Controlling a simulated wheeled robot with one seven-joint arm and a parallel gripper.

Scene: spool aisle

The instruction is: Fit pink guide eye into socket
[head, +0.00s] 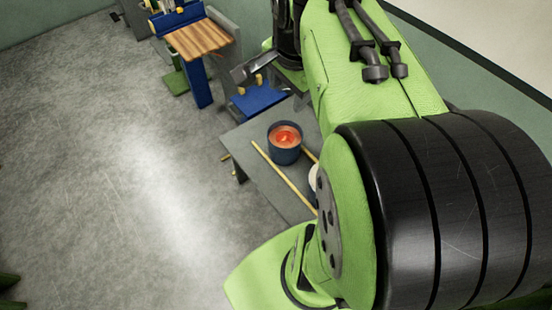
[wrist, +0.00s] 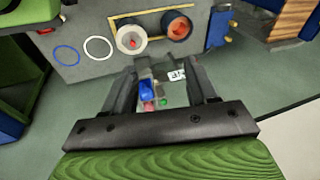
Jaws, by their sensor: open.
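My gripper (wrist: 163,75) is open in the wrist view, its two dark fingers spread apart. In the gap between them, farther off, I see a small pink piece (wrist: 148,107) beside a blue piece (wrist: 147,90) and a small green one (wrist: 164,101). The pink piece may be the guide eye; it is too small to tell its shape. I see nothing held in the fingers. I cannot make out the socket in either view. In the head view my own arm hides the gripper and much of the right side.
A grey table (head: 255,180) bears a dark blue cup (head: 285,155) with orange-red inside, and yellow strips. The wrist view also shows a white cup (wrist: 124,47), a blue ring (wrist: 66,55) and a white ring (wrist: 98,48). Open floor (head: 100,180) lies left.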

